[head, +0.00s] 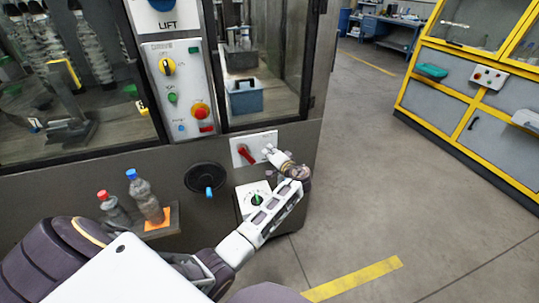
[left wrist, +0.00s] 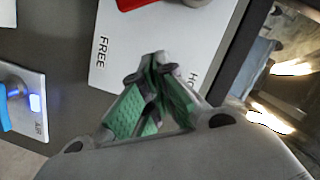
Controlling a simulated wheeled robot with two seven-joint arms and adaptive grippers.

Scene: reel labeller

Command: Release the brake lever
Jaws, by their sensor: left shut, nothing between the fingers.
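The brake lever (head: 246,155) is a red handle on a white plate (head: 236,144) low on the machine's front panel. In the head view it slants down to the right. The left wrist view shows part of the red lever (left wrist: 138,3) at the top edge, and its plate (left wrist: 125,45) printed FREE, with a second label partly hidden by my fingers. My left gripper (head: 267,151) is shut and empty, just right of the lever in the head view. Its fingertips (left wrist: 158,62) lie over the plate, apart from the visible red part. My right gripper is out of view.
A black round disc with a blue handle (head: 208,191) and a small white plate with a green knob (head: 256,200) sit below. Bottles stand on a small shelf (head: 160,228) to the left. A yellow-framed cabinet (head: 470,85) stands right, with open floor between.

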